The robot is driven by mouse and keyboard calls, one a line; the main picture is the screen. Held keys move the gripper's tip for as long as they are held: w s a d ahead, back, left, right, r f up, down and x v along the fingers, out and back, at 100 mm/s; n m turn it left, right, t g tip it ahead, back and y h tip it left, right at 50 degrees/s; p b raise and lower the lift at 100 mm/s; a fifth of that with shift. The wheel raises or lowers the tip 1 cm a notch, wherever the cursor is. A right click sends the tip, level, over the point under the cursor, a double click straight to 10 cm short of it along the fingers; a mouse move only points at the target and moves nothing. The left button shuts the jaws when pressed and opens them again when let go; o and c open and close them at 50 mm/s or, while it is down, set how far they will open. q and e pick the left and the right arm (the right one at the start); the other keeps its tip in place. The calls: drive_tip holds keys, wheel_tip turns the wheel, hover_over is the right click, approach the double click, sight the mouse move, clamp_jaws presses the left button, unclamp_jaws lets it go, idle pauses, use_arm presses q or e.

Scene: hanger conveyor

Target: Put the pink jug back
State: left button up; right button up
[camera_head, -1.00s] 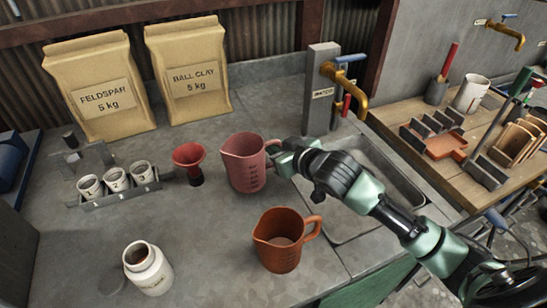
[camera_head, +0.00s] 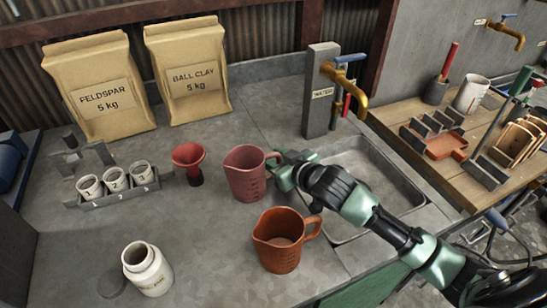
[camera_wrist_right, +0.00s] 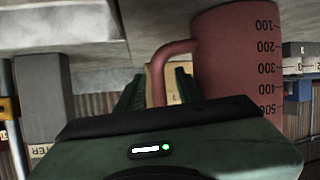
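The pink jug (camera_head: 247,175) stands upright on the grey counter, left of the sink, with measuring marks on its side. It also shows in the wrist view (camera_wrist_right: 240,65), upside down there. My right gripper (camera_head: 283,162) is at its handle. In the wrist view the handle (camera_wrist_right: 157,85) is between the two fingers of my right gripper (camera_wrist_right: 160,85), with a narrow gap on its right, so the fingers look slightly open around it. An orange-brown jug (camera_head: 280,245) stands nearer, its handle close below my right arm. My left gripper is out of view.
A red funnel (camera_head: 190,160) stands close left of the pink jug. A rack with numbered cups (camera_head: 115,180), a white jar (camera_head: 147,270) and two clay sacks (camera_head: 190,75) are farther left. The water tap post (camera_head: 320,100) and the sink (camera_head: 405,195) lie right.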

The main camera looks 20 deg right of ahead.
drive_tip(key=shift+r, duration=0.1)
drive_tip(key=v, duration=1.2)
drive_tip(key=shift+b, duration=0.35)
